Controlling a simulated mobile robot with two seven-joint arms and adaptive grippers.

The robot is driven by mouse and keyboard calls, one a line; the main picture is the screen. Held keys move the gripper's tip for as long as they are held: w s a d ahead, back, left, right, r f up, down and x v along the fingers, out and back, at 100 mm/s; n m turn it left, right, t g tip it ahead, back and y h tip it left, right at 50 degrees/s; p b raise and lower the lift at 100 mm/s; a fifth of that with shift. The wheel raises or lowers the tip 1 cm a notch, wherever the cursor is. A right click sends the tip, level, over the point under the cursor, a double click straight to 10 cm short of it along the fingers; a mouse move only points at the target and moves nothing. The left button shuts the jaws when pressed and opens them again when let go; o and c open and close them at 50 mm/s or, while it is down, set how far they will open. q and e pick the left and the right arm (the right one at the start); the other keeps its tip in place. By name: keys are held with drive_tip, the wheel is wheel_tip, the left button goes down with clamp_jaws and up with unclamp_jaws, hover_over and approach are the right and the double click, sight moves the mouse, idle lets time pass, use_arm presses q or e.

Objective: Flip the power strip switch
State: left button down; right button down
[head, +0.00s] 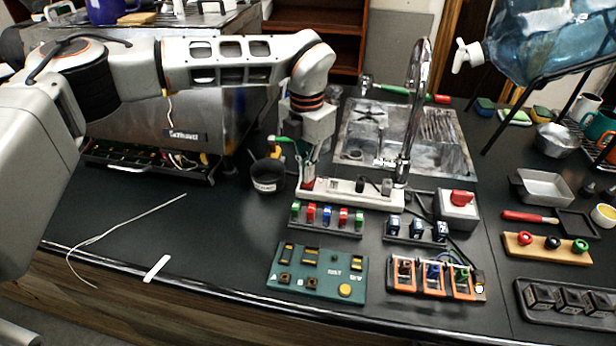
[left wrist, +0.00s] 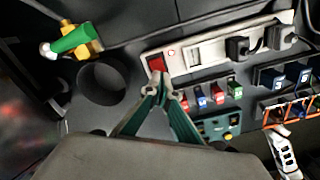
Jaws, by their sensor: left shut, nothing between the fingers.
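The white power strip (head: 345,193) lies on the dark counter in front of the sink. In the left wrist view the power strip (left wrist: 208,55) has a red switch (left wrist: 156,64) at its left end, a small red light beside it, and black plugs on its right part. My left gripper (head: 306,184) points down at the strip's left end. In the left wrist view its closed fingertips (left wrist: 158,82) are at the near edge of the red switch, with nothing between them. I cannot tell whether they touch it.
A black cup (head: 268,175) stands left of the strip. Racks of coloured fuses (head: 326,217) and blue parts (head: 416,231) sit in front. A green board (head: 317,272) lies nearer. A faucet (head: 411,110) rises behind.

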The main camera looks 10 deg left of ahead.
use_arm(q)
drive_tip(key=shift+r+p, duration=1.45)
drive_tip(key=shift+r, duration=1.2)
drive_tip(key=shift+f, duration=0.1)
